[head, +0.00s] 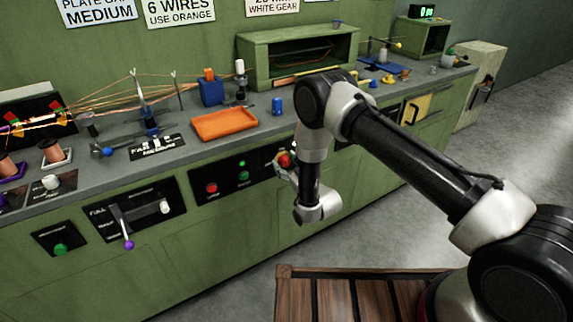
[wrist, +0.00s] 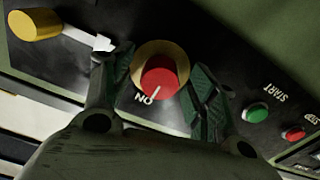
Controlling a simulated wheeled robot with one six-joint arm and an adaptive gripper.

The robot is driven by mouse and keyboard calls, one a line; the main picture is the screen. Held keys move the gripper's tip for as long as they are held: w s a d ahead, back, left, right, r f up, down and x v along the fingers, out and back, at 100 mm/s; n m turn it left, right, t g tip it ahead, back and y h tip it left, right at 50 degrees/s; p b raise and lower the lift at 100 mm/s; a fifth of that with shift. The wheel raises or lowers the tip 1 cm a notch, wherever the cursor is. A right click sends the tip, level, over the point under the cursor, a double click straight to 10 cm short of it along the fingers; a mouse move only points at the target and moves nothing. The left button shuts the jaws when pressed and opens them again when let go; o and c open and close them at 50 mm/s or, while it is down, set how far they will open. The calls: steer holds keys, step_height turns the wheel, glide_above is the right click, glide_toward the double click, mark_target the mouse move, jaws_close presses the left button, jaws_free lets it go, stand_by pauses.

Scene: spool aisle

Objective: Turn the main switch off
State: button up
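The main switch (wrist: 160,73) is a round red knob on a yellow ring, set in a black panel. In the wrist view its white mark points toward the letters ON, which appear upside down. My gripper (wrist: 161,64) has one dark green finger on each side of the knob. The fingers are open, with small gaps to the red knob; whether they touch the yellow ring I cannot tell. In the head view the red knob (head: 285,160) shows at the bench front, with my gripper partly hiding its surroundings.
A green START button (wrist: 257,113) and a red button (wrist: 293,133) sit beside the switch. A yellow knob (wrist: 36,24) is at the upper left of the wrist view. An orange tray (head: 224,124) stands on the bench above. Grey floor (head: 235,295) lies clear in front.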

steer(key=c, duration=1)
steer(key=shift+n, duration=0.4)
steer(key=n, duration=0.8)
steer(key=shift+n, duration=0.3)
steer(key=n, duration=0.8)
steer(key=shift+n, duration=0.4)
steer(key=shift+f, duration=0.1)
